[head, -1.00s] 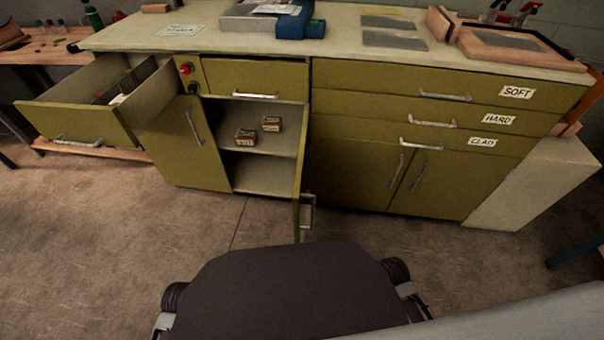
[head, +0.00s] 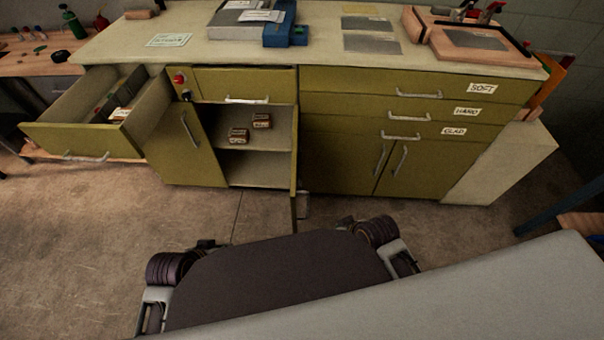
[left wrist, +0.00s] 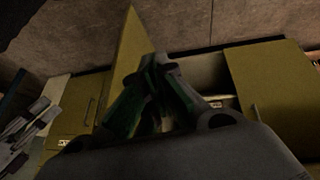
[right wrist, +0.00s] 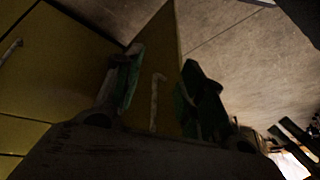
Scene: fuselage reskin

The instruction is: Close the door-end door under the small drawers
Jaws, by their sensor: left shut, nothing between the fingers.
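In the head view the open door (head: 294,170) under the small drawers stands out toward me, seen nearly edge-on at the right side of its opening. Its neighbour door (head: 185,145) on the left is shut. In the left wrist view my left gripper (left wrist: 158,65) is shut and empty, in front of the open door (left wrist: 132,60) and the compartment. In the right wrist view my right gripper (right wrist: 158,75) is open, its fingers apart in front of the open door's outer face (right wrist: 155,60), with the door handle (right wrist: 157,100) showing between them. Contact cannot be told. I cannot make out either gripper in the head view.
Two small boxes (head: 262,121) lie on the shelf inside. A drawer (head: 75,140) at the left is pulled out. The small drawer (head: 245,84) above the opening is shut. The right-hand doors (head: 420,165) and wide drawers are shut. The floor (head: 90,220) at left is clear.

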